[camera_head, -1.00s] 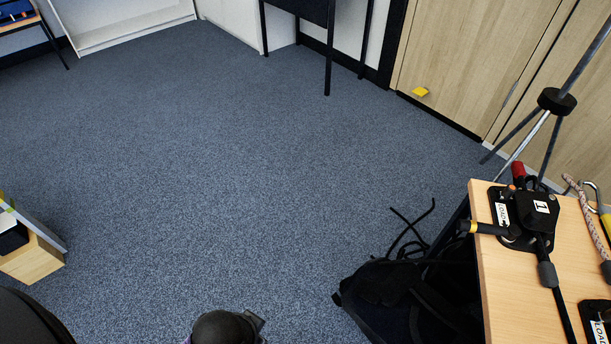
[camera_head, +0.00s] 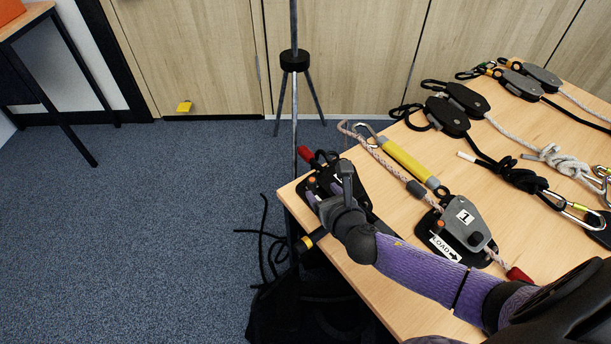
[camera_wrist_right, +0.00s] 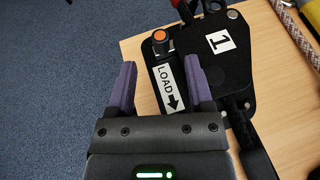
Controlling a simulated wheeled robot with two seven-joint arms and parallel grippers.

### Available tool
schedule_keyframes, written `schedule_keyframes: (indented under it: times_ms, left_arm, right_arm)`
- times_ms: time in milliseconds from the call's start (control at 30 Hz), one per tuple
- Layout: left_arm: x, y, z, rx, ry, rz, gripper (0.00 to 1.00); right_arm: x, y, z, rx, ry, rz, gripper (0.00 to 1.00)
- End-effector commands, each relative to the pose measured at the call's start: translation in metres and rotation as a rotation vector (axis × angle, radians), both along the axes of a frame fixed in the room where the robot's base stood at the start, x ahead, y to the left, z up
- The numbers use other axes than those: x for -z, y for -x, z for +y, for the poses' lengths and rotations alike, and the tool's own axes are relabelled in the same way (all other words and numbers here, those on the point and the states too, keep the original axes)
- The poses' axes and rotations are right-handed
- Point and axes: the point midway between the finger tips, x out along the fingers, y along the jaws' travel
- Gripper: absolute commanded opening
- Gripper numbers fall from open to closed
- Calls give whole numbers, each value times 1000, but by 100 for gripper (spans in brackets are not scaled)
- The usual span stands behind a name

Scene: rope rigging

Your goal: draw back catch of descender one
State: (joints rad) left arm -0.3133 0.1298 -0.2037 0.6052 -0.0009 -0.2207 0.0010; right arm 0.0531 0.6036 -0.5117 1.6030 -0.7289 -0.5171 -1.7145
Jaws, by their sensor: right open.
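A black descender marked 1 (camera_wrist_right: 222,45) lies at the table's near-left corner; in the head view its plate (camera_head: 357,186) is partly covered by my right gripper. Its LOAD label (camera_wrist_right: 168,88) and an orange-topped black knob (camera_wrist_right: 160,36), likely the catch, show in the wrist view. My right gripper (camera_wrist_right: 160,68) is open. Its purple fingers flank the label, with the knob just beyond the tips, between their lines. It also shows over the descender in the head view (camera_head: 331,186). Contact cannot be told. My left gripper is out of view.
Pulleys (camera_head: 455,108) and knotted ropes lie farther back. A tripod (camera_head: 294,62) stands behind. A dark bag (camera_head: 270,310) lies beside the table.

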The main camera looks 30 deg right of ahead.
Motion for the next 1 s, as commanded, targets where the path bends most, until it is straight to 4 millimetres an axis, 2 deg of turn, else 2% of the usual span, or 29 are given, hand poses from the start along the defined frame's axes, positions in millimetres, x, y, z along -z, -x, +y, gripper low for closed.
schedule_keyframes:
  times_ms: [33, 300, 500, 733, 767, 1000]
  left_arm:
    - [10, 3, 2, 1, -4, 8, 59]
    - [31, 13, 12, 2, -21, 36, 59]
    - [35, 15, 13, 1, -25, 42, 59]
    - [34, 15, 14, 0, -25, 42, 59]
    - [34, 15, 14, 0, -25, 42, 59]
    - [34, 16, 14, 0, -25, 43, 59]
  right_arm:
    - [10, -10, -1, 4, -1, 0, 66]
    - [27, -54, -4, 4, -5, 2, 66]
    - [29, -66, -5, 4, -5, 2, 66]
    - [28, -66, -5, 5, -6, 1, 66]
    - [28, -66, -5, 5, -6, 1, 62]
    - [28, -66, -5, 5, -6, 1, 11]
